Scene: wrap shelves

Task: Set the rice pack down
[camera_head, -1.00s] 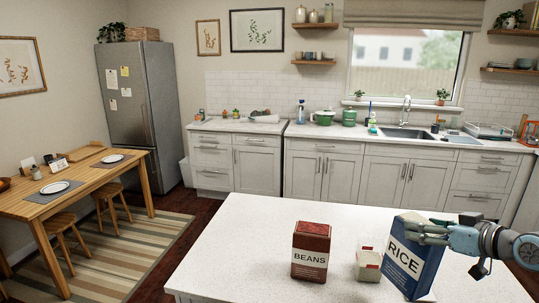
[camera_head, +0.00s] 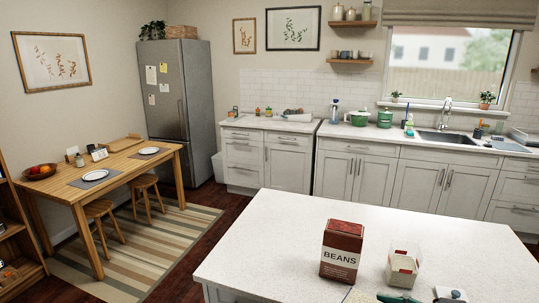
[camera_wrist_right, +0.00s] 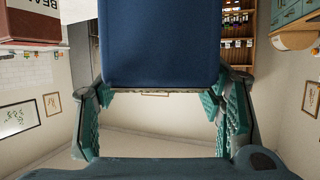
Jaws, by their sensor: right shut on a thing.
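The rice pack (camera_wrist_right: 160,45) shows in the right wrist view as a plain blue face between my right gripper's (camera_wrist_right: 160,97) teal pads. The gripper is shut on it. In the head view only bits of my right gripper (camera_head: 398,298) show at the bottom edge, and the pack's label is out of sight. I cannot tell whether the pack touches the island top (camera_head: 290,230). My left gripper is in neither view.
The island's left part is clear. A dining table (camera_head: 120,165) stands at the left.

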